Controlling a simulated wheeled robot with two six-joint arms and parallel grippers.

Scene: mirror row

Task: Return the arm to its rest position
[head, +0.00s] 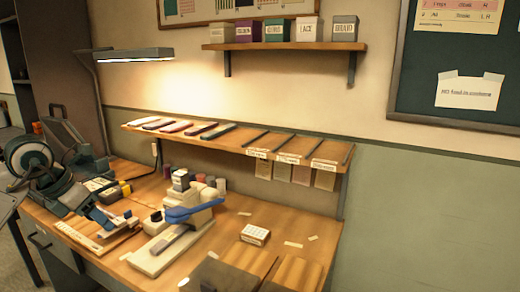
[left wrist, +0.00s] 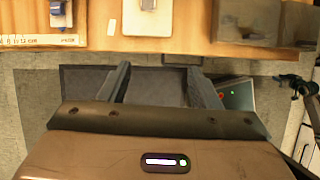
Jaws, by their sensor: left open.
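My left gripper (left wrist: 163,75) is in the lower middle of the left wrist view. Its two dark fingers stand apart, with nothing held between them. Behind the fingers are the grey floor and a dark area in front of the workbench (head: 265,216). The bench's front edge runs across the top of the left wrist view, apart from the fingers.
A pale-based device (head: 160,258) with a blue part, a ruler board (head: 75,236) and a small white box (head: 255,235) are on the bench. A lamp (head: 135,54) and shelf (head: 225,137) are above.

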